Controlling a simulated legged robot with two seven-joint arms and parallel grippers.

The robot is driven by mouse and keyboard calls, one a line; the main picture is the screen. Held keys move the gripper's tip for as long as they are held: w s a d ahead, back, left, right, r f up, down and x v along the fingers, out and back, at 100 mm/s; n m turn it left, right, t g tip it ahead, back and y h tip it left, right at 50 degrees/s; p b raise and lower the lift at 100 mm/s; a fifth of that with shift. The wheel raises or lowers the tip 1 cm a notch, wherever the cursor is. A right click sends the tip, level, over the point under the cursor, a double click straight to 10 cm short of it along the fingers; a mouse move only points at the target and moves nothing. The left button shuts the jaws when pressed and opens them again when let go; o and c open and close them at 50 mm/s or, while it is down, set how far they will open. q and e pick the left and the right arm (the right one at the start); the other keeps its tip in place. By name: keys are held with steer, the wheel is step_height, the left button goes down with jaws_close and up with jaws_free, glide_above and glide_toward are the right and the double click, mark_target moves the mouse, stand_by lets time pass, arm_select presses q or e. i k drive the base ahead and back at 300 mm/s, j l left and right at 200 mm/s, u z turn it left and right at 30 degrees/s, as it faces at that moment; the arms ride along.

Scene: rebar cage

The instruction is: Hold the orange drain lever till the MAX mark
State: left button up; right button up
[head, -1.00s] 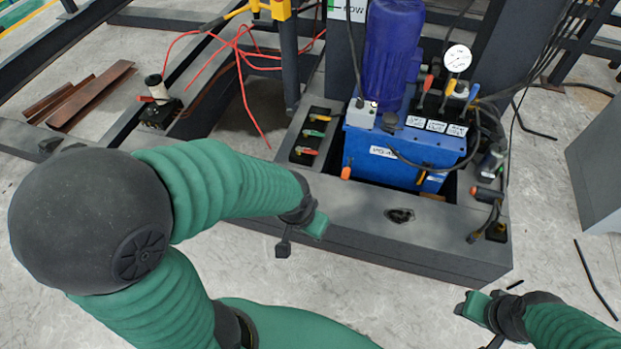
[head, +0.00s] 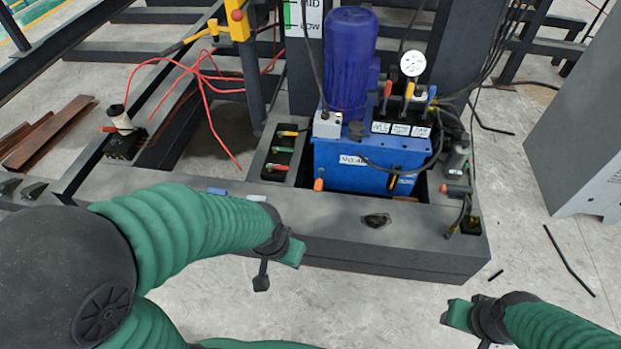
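Several orange handles show in the head view, and I cannot tell which is the drain lever. One orange handle (head: 319,184) stands at the front left corner of the blue tank (head: 345,172). Another orange handle (head: 455,189) lies at its right side. An orange-tipped lever (head: 409,91) stands among the levers on top. A sign (head: 304,18) behind reads MID and LOW; its upper part is cut off, and no MAX mark shows. My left gripper (head: 279,268) is in front of the frame, apart from the handles, apparently empty. My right gripper (head: 468,325) is low right, over the floor, apparently empty.
A dark steel frame (head: 340,235) surrounds the tank. A slot at left holds small coloured levers (head: 282,151). A pressure gauge (head: 412,64) stands above the tank. Black hoses and red cables (head: 212,105) run nearby. A grey cabinet (head: 590,130) stands right. Floor between my grippers is clear.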

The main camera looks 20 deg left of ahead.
mark_target(318, 184)
steer(key=i+j, duration=0.15)
steer(key=j, duration=0.2)
steer(key=i+j, duration=0.15)
steer(key=j, duration=0.15)
steer(key=i+j, duration=0.2)
steer(key=j, duration=0.15)
steer(key=i+j, duration=0.15)
steer(key=j, duration=0.2)
steer(key=i+j, duration=0.15)
steer(key=j, duration=0.2)
steer(key=z, duration=1.2)
